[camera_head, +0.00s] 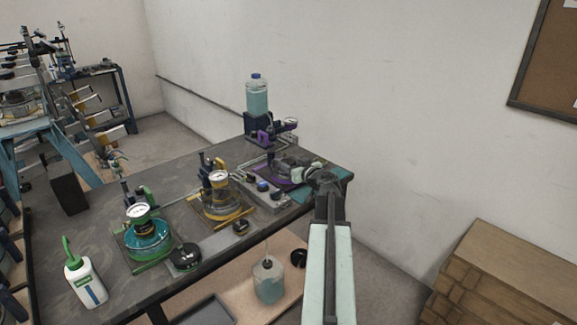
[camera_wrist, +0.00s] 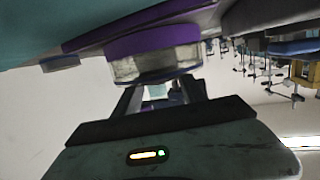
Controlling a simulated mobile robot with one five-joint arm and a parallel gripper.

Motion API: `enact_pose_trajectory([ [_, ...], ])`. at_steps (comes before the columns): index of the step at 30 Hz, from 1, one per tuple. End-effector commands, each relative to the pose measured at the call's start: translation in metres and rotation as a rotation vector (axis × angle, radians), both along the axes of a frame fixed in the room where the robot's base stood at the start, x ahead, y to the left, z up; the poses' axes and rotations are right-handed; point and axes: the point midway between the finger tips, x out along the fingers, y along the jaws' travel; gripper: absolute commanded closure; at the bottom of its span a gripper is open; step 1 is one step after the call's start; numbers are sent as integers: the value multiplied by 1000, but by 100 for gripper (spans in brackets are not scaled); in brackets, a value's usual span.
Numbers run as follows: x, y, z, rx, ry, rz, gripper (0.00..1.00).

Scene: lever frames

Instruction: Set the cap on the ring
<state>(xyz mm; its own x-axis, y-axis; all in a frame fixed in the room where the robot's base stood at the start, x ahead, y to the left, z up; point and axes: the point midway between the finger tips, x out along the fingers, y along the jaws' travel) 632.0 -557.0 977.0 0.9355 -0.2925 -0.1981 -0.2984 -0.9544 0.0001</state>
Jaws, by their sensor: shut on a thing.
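My gripper (camera_head: 318,178) is over the right end of the dark bench, beside the purple-framed station (camera_head: 268,174). In the wrist view, the gripper (camera_wrist: 161,92) is shut on a pale grey, scuffed round piece (camera_wrist: 150,64), which I take for the cap. A wide purple band (camera_wrist: 152,40), perhaps the ring, lies against the grey piece, on its side away from my gripper. I cannot tell whether the two are only touching or seated together. In the head view my gripper and wrist hide much of this spot.
A yellow station (camera_head: 222,205) and a green station (camera_head: 146,240) with gauges stand to the left. A clear bottle (camera_head: 257,96) stands behind the purple station. Black round pieces (camera_head: 185,257) lie near the front edge. A white bottle (camera_head: 84,280) is front left. The wall is close behind.

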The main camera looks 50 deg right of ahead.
Motion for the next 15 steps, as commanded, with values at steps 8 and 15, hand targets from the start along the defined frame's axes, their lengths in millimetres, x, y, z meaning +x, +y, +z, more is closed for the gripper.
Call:
enact_pose_trajectory([
  [8, 0, 0, 0, 0, 0, 0, 100],
  [15, 1, 0, -3, 0, 0, 0, 100],
])
